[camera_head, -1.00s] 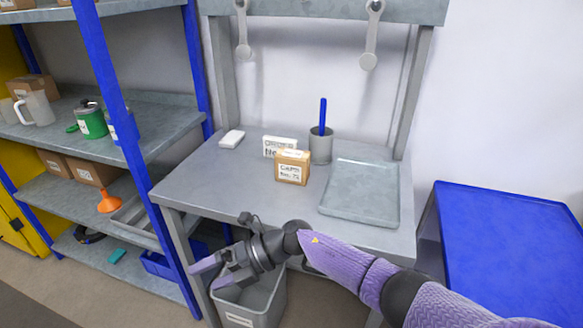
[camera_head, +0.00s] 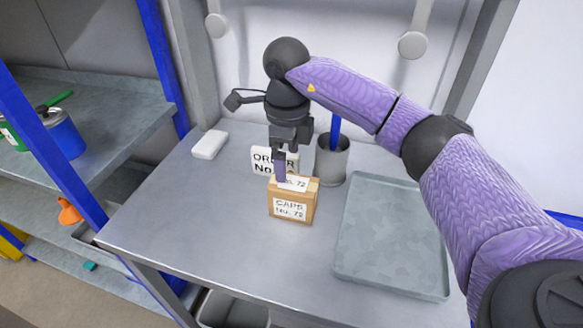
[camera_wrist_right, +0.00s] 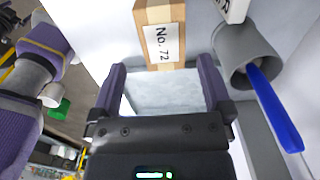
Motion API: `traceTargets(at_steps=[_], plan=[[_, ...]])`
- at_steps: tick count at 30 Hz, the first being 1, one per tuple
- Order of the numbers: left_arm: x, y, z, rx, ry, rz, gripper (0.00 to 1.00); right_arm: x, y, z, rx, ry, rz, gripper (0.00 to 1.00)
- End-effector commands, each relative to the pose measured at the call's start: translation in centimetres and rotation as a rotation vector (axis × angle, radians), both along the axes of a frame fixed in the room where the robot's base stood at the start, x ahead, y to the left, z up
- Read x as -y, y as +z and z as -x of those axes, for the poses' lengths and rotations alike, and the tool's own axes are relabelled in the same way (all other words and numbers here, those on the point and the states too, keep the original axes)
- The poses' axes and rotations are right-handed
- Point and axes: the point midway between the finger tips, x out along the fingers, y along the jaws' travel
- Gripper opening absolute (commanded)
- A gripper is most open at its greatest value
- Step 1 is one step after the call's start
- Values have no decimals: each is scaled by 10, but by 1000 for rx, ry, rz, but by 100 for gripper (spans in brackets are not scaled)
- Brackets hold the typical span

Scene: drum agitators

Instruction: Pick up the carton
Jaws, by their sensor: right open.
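The carton (camera_head: 292,203) is a small brown box with white labels reading CAPS No. 72, standing upright on the grey workbench (camera_head: 200,235). In the right wrist view the carton (camera_wrist_right: 148,15) shows at the top, just beyond the fingertips and roughly between them. My right gripper (camera_head: 286,176) points down at the carton's top from above and behind. Its fingers (camera_wrist_right: 162,72) are apart with nothing between them. In the head view one finger overlaps the carton's top edge; I cannot tell whether it touches. My left gripper is not in view.
An order sign (camera_head: 264,161) and a grey cup (camera_head: 332,163) with a blue stick stand close behind the carton. A grey tray (camera_head: 392,238) lies to its right. A white block (camera_head: 210,145) lies at the back left. The bench front left is clear.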

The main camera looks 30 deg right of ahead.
Motion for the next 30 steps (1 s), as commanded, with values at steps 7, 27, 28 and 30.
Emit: traceTargets(at_steps=[7, 27, 28, 30], plan=[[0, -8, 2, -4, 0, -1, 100, 2, -31, 1, -4, -1, 6, 100], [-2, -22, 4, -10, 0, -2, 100, 10, -99, 6, 1, 0, 4, 81], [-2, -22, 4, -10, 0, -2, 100, 10, -99, 6, 0, 0, 4, 75], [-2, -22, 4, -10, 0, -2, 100, 10, -99, 6, 0, 0, 4, 60]])
